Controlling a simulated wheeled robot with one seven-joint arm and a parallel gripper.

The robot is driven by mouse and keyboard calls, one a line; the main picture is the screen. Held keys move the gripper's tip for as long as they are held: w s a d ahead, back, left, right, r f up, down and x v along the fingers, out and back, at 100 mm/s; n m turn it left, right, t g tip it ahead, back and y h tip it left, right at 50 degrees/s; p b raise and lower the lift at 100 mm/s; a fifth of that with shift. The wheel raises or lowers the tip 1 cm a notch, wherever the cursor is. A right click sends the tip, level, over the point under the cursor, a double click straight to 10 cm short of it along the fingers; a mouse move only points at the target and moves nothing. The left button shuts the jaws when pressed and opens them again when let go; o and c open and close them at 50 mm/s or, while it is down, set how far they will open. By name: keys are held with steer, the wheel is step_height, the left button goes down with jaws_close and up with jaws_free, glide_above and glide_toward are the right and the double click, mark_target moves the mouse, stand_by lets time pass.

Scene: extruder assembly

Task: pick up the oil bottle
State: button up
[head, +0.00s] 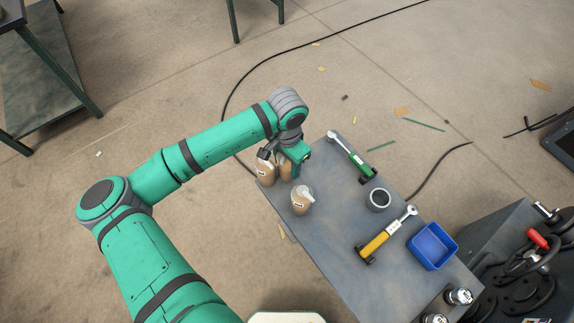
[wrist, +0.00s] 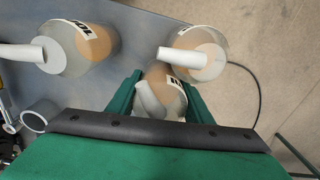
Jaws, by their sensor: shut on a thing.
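Three similar bottles with tan bodies, clear upper parts and white spouts stand close together at the far left end of the grey table. My gripper (head: 291,160) is shut on one oil bottle (head: 284,170), which it mostly hides in the head view. In the wrist view, the fingers of my gripper (wrist: 160,98) lie on either side of this bottle (wrist: 166,76). A second bottle (head: 265,173) is just left of it, and a third bottle (head: 302,202) stands nearer. Both also show in the wrist view, at upper right (wrist: 200,55) and upper left (wrist: 75,48). I cannot tell whether the held bottle touches the table.
The grey table (head: 335,235) also carries a green-handled tool (head: 352,158), a grey ring-shaped cup (head: 379,200), a yellow-handled tool (head: 384,238) and a blue bin (head: 432,247). Dark machinery (head: 520,270) stands at the right. The table's near left part is clear.

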step_height(320, 180, up, 17)
steer(key=shift+f, duration=0.2)
stand_by(0.3)
